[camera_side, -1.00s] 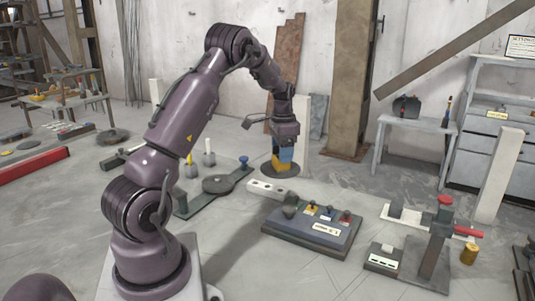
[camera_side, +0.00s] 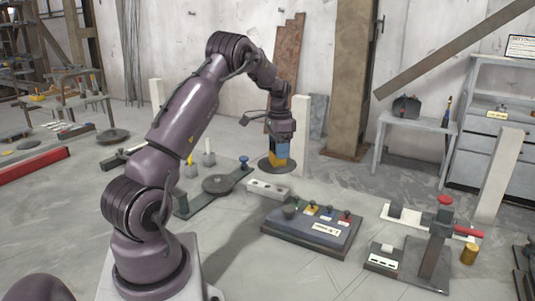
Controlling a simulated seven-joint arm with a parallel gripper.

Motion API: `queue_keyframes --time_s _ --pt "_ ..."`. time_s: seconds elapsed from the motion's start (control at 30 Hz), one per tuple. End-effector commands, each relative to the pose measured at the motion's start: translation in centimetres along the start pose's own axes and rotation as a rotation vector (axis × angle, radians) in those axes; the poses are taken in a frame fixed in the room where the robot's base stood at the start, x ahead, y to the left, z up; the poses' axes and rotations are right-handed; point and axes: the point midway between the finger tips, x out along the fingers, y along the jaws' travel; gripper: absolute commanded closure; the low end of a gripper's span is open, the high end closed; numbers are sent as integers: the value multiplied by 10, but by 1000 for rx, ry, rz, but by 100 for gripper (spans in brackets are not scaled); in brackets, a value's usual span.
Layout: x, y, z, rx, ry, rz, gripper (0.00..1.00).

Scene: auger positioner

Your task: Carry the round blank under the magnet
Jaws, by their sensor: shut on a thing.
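My gripper (camera_side: 279,157), with orange and blue parts near its jaws, points down behind the left end of the control panel. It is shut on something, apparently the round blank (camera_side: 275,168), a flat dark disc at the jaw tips. The jaws partly cover the disc, and whether it touches the floor is hard to tell. A dark upright post with a red cap (camera_side: 445,200) and a red side handle stands at the right. I cannot tell whether the magnet is on it.
A control panel (camera_side: 285,236) with several knobs lies in front of my gripper, with a pale perforated bar (camera_side: 268,190) behind it. A plate with a round turntable (camera_side: 218,183) and blue knob lies left. A brass cylinder (camera_side: 469,254) stands right. A white post (camera_side: 301,125) rises close behind.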

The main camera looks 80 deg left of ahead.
Motion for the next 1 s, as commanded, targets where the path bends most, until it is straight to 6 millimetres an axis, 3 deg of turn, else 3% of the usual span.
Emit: queue_keyframes --time_s 1.0 --pt "-2 -30 1 -1 4 -5 86"
